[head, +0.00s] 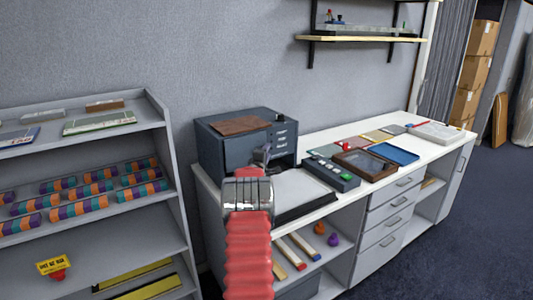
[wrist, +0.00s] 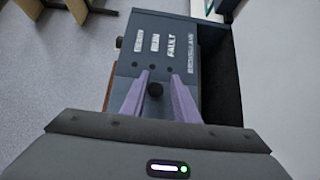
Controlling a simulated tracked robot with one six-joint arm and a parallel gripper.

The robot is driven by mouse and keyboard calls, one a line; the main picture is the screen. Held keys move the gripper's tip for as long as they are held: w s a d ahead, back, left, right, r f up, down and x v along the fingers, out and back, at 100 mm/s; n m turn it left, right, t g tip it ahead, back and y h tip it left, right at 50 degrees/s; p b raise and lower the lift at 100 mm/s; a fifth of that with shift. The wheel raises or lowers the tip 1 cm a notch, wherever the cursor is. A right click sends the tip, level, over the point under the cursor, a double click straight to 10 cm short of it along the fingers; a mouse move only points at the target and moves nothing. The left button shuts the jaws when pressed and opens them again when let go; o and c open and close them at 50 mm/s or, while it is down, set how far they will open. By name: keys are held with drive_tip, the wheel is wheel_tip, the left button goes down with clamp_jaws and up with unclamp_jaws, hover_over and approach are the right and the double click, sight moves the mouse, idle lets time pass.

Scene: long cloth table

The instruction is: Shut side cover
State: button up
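A dark blue-grey machine (head: 225,150) stands at the left end of the white counter. Its face with labels (wrist: 165,45), one reading FAULT, fills the middle of the wrist view. A round black knob (wrist: 155,89) is on or before that face. A dark recess (wrist: 222,85) lies right of the face. I cannot tell which panel is the side cover, or how far open it is. My gripper (head: 264,152) is at the machine's front right. In the wrist view its purple fingers (wrist: 160,78) are apart, either side of the knob; contact is unclear.
A brown plate (head: 240,125) lies on the machine. On the white counter (head: 330,133), a grey tray (head: 300,192), a button box (head: 333,174) and a framed panel (head: 365,164) lie to the right. A grey shelf (head: 150,130) stands left. Wooden bars lie below the counter.

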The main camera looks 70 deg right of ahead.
drive_tip(key=shift+o, duration=1.2)
drive_tip(key=shift+r, duration=0.1)
drive_tip(key=shift+a, duration=0.1)
drive_tip(key=s+a, duration=0.1)
drive_tip(key=a, duration=1.2)
drive_tip(key=shift+s+a, duration=0.25)
drive_tip(key=shift+s, duration=0.1)
